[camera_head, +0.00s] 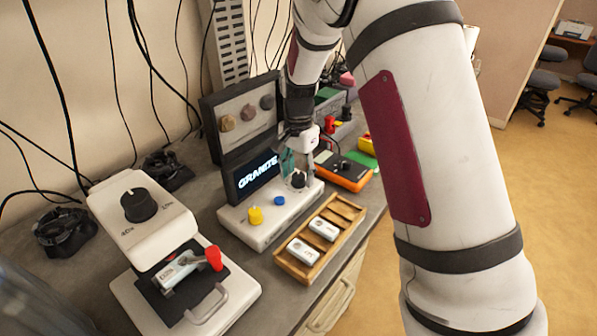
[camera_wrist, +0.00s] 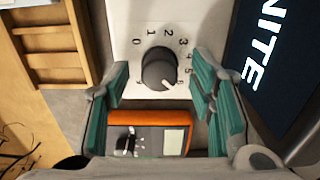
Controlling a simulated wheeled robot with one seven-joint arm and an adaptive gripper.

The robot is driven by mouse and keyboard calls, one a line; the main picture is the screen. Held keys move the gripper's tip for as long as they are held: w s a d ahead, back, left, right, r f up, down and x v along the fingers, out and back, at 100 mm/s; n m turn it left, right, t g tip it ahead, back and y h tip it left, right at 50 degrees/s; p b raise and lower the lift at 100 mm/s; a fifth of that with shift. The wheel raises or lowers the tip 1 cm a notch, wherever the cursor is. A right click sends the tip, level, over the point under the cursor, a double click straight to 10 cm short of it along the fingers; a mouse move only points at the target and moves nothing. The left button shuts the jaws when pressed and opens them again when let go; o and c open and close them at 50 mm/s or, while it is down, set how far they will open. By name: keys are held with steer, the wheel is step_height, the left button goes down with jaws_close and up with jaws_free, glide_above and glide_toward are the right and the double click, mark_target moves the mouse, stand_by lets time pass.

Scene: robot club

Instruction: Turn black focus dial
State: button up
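The black focus dial (camera_wrist: 158,66) is a round knob on a white panel in the wrist view. My gripper (camera_wrist: 161,82) is open, with a teal-padded finger on each side of the dial and visible gaps between. Whether the tips reach down beside the knob is hard to tell. In the head view the dial (camera_head: 299,180) sits at the right end of a white console (camera_head: 263,228), partly hidden by my gripper (camera_head: 298,168) above it.
The console also carries a yellow knob (camera_head: 255,215), a blue button (camera_head: 280,201) and a screen reading GRANITE (camera_head: 254,173). A wooden tray (camera_head: 285,263) lies in front, an orange meter (camera_head: 343,172) beyond. A white device with a large black knob (camera_head: 139,205) stands left.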

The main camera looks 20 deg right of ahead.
mark_target(299, 175)
steer(key=shift+r, duration=0.15)
step_height(299, 175, up, 12)
stand_by(0.5)
steer(key=s+r+n+t, duration=0.1)
steer(key=s+r+n, duration=0.2)
steer(key=s+r, duration=0.45)
steer(key=s+n+t, duration=0.3)
steer(key=s+n, duration=0.5)
steer(key=s, duration=1.6)
steer(key=shift+d+r+t, duration=0.2)
steer(key=shift+d+t, duration=0.05)
steer(key=shift+t, duration=0.15)
